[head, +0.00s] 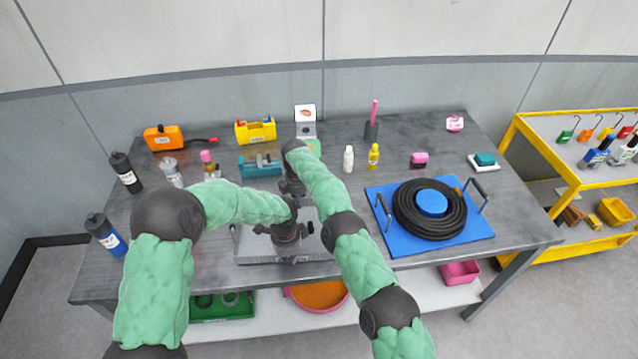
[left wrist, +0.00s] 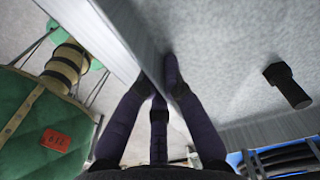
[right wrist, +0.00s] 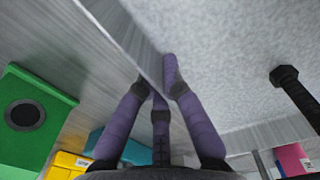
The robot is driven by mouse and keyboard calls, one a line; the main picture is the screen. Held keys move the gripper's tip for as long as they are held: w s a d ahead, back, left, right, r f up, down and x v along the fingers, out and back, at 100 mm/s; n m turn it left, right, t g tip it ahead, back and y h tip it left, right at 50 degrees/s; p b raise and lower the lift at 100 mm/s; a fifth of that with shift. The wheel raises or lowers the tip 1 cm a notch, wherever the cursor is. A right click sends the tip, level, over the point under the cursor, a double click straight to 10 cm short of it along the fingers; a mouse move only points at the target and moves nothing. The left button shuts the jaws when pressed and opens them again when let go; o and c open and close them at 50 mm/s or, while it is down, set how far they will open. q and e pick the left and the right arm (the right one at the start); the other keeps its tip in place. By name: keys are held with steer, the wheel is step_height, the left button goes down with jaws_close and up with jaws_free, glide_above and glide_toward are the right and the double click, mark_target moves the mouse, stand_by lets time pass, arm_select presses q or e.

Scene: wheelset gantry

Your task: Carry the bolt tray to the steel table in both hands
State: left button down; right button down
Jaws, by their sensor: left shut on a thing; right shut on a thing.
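The grey bolt tray (head: 255,245) is at the front middle of the steel table (head: 430,160), largely hidden by my arms. I cannot tell whether it rests on the tabletop or hangs just above it. My left gripper (head: 289,258) is shut on its near wall; the left wrist view shows the fingers (left wrist: 158,85) pinching that wall. My right gripper (head: 292,190) is shut on the far wall, with its fingers (right wrist: 159,85) around the rim. A black bolt lies inside the tray in the left wrist view (left wrist: 288,86) and the right wrist view (right wrist: 297,95).
A blue board (head: 390,235) with a coiled black hose (head: 405,210) stands right of the tray. A teal box (head: 255,165) and a yellow box (head: 255,131) stand behind. Dark bottles (head: 125,175) line the left edge.

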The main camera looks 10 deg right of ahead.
arm_select(q)
steer(key=c, duration=1.4)
jaws_free()
arm_select(e)
steer(key=c, duration=1.4)
jaws_free()
arm_select(q)
step_height(320, 180, up, 12)
arm_select(e)
step_height(320, 180, up, 12)
steer(key=shift+f, duration=0.1)
arm_select(q)
steer(key=shift+s+f, duration=0.1)
arm_select(e)
steer(key=shift+s, duration=0.1)
